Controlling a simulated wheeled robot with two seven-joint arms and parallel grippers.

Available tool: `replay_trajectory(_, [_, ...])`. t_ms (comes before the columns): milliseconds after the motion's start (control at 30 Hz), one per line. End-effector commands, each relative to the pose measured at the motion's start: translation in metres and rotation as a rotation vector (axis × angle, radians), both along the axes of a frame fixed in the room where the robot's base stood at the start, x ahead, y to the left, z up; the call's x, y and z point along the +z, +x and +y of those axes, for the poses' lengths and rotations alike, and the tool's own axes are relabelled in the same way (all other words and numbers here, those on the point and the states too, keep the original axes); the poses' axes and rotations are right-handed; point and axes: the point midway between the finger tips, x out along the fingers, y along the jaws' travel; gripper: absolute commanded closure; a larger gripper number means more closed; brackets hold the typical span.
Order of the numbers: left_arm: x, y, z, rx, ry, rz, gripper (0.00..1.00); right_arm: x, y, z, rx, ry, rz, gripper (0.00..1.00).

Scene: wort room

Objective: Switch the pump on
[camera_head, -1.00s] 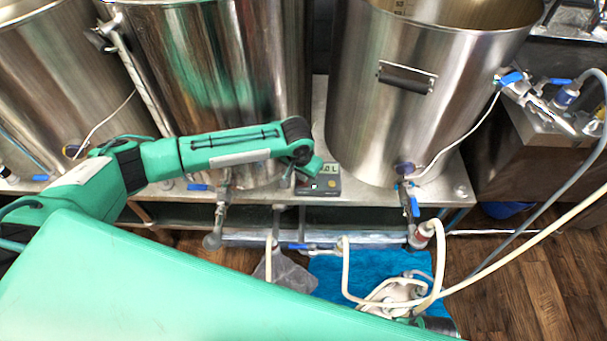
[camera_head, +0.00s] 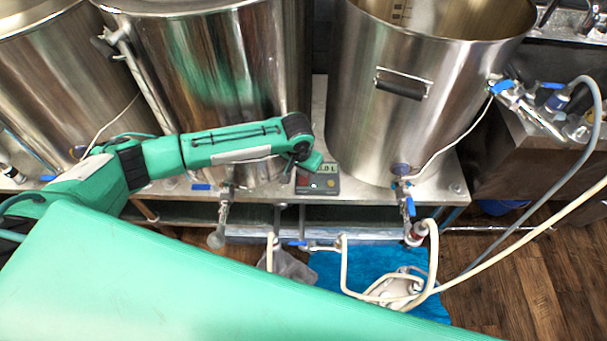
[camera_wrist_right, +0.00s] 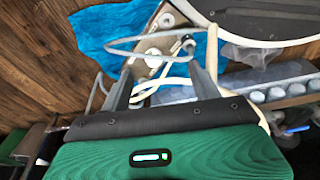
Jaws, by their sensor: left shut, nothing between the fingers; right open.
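A small dark control box (camera_head: 326,184) stands on the metal bench between two steel kettles. It has a lit display reading about 0.0 L, with small green and red spots below it. My left gripper (camera_head: 305,172) is shut and empty beside the box's left edge, partly overlapping it in view; I cannot tell if it touches. The pump (camera_head: 398,288) sits low on a blue cloth (camera_head: 335,272) with pale hoses around it. My right gripper (camera_wrist_right: 163,85) is open, with the pump (camera_wrist_right: 153,58) and hoses beyond its fingers. It is hidden in the head view.
The right kettle (camera_head: 425,110) and middle kettle (camera_head: 215,90) flank the box closely. Valves with blue handles line the bench's front edge (camera_head: 270,194). Pale hoses (camera_head: 520,245) cross the right side. A grey cloth (camera_head: 290,265) lies left of the pump.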

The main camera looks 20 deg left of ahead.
Motion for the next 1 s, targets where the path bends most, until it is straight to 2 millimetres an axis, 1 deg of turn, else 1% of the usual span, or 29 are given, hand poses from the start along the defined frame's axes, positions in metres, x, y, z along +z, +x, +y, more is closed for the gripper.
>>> replay_trajectory(600, [0.016, 0.000, 0.000, 0.000, 0.000, 0.001, 1.00, -0.048, -0.035, -0.014, 0.009, -0.014, 0.010, 0.37])
replay_trajectory(867, [0.022, 0.000, 0.000, 0.000, 0.000, 0.001, 1.00, -0.065, -0.053, -0.020, 0.012, -0.019, 0.013, 0.37])
replay_trajectory(1000, [0.023, 0.000, 0.000, 0.000, 0.000, 0.001, 1.00, -0.070, -0.057, -0.022, 0.014, -0.020, 0.012, 0.37])
